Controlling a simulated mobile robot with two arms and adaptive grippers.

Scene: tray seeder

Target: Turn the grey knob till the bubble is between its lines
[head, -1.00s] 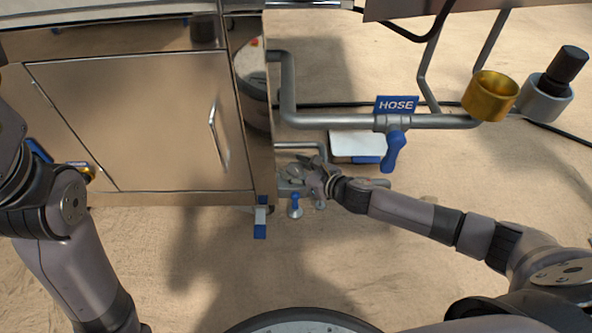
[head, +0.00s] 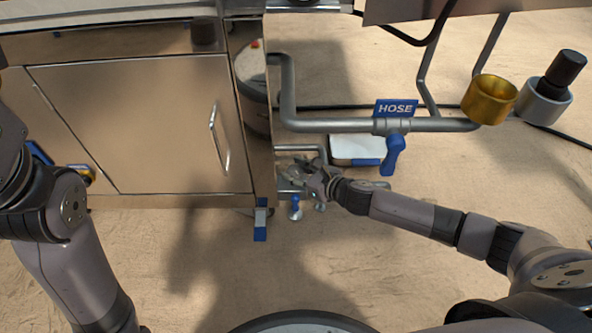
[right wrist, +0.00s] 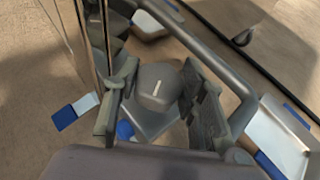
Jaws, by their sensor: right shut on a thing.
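The grey knob (right wrist: 157,88) with a white line on its face sits between the two fingers of my right gripper (right wrist: 158,108) in the right wrist view. The fingers are shut on its sides. In the head view my right gripper (head: 307,172) is low beside the cabinet's right edge, under the pipes, and hides the knob there. No bubble or its lines can be made out in either view. My left arm comes in at the left of the head view, but its gripper is not visible.
A steel cabinet (head: 150,110) stands at the left. A grey pipe with a HOSE sign (head: 396,106) and a blue handle (head: 393,153) passes above my right wrist. A white and blue box (head: 352,150) lies behind. A small blue-topped part (head: 295,209) is just below the gripper.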

